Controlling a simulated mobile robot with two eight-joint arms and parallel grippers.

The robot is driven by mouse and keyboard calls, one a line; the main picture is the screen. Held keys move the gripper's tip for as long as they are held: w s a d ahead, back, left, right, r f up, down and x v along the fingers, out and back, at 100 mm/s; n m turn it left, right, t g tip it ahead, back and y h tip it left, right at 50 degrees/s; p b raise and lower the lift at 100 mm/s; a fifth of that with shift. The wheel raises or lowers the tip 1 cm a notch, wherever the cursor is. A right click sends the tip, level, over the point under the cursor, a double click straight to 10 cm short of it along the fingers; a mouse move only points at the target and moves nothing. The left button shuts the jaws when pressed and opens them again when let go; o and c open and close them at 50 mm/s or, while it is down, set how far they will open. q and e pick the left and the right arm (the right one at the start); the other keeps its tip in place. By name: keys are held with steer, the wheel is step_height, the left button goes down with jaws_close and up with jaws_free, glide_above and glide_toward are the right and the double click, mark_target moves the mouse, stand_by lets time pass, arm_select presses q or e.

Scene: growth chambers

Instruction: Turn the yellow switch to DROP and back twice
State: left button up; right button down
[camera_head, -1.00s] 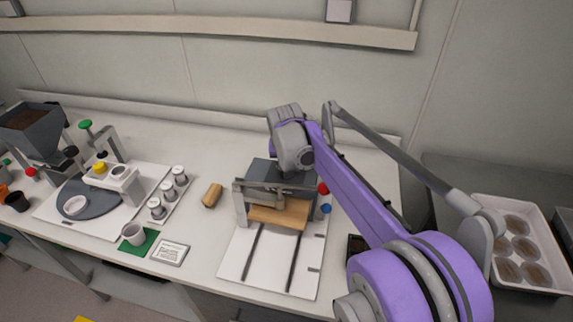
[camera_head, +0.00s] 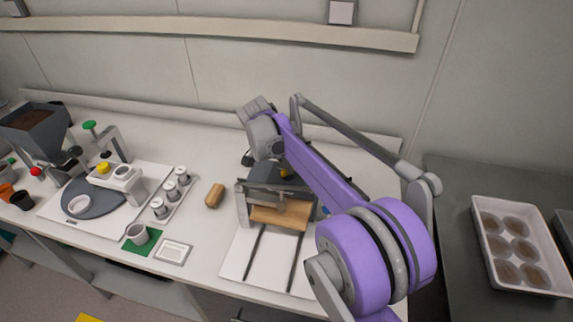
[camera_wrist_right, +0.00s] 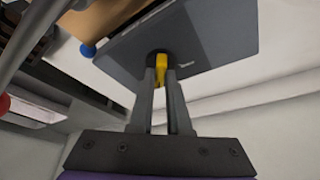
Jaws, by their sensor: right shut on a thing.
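The yellow switch (camera_wrist_right: 160,68) stands on a face of the dark grey box (camera_wrist_right: 205,45) in the right wrist view. My right gripper (camera_wrist_right: 160,76) is shut on it, with one finger on each side. The fingers cover part of the switch, and I cannot read its setting. In the head view a small yellow bit (camera_head: 284,173) shows by the grey box, under my purple right arm. The arm hides much of the box there. My left gripper is not in view.
A wooden block (camera_head: 280,215) sits at the front of the device on a white plate (camera_head: 240,257). A blue knob (camera_wrist_right: 88,50) and a red knob (camera_wrist_right: 4,103) are close by. A tan roll (camera_head: 214,195) and small jars (camera_head: 171,190) stand to the left.

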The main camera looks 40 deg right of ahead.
steer(key=shift+m, duration=0.6)
steer(key=shift+g, duration=0.3)
steer(key=c, duration=0.9)
jaws_free()
steer(key=shift+o, duration=0.2)
steer(key=v, duration=1)
steer(key=shift+r+p, duration=0.4)
steer(key=shift+a, duration=0.15)
